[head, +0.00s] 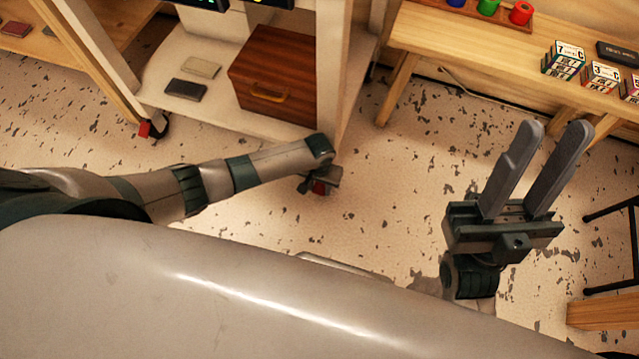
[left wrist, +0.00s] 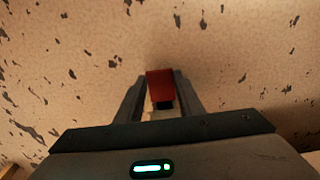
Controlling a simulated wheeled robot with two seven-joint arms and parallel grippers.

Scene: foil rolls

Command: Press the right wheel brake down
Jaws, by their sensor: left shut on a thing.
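The right wheel brake (head: 319,188) is a small red pedal low at the cart's front right corner, partly hidden by my left gripper (head: 322,180). In the left wrist view the red brake (left wrist: 160,84) sits between the two dark fingers of my left gripper (left wrist: 160,92). The fingers are closed against its sides. From these views I cannot tell whether the pedal is up or down. The left wheel brake (head: 146,130), also red, shows at the cart's left corner. My right gripper (head: 553,132) is open and empty, raised above the floor at the right.
The cream cart (head: 328,70) holds a brown wooden box (head: 272,78) and two flat cases on its lower shelf. A wooden bench (head: 470,45) with card boxes and coloured spools stands at the back right. A dark-legged stool (head: 610,210) is at the right edge. Speckled floor between is clear.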

